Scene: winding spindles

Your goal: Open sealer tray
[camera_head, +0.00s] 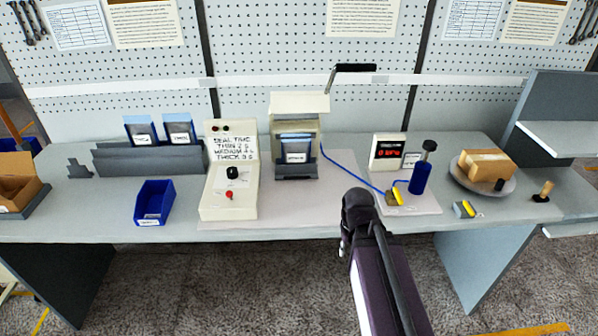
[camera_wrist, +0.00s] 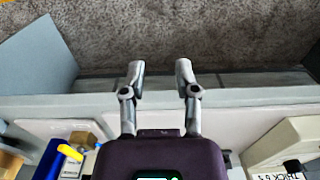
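The sealer (camera_head: 312,125) is a cream machine at the middle back of the bench, with its black-handled lever (camera_head: 352,68) raised. A dark grey tray (camera_head: 296,171) sits at its lower front, with a labelled blue pouch (camera_head: 297,148) upright above it. Whether the tray is open or shut is unclear. My gripper (camera_wrist: 160,72) is open and empty in the wrist view, its two fingers apart over the bench's front edge. In the head view my arm comes up from the lower right, ending in front of the bench, right of and nearer than the sealer.
A cream control box (camera_head: 229,190) with knobs and a blue bin (camera_head: 154,203) stand left of the sealer. A blue cable crosses the bench.

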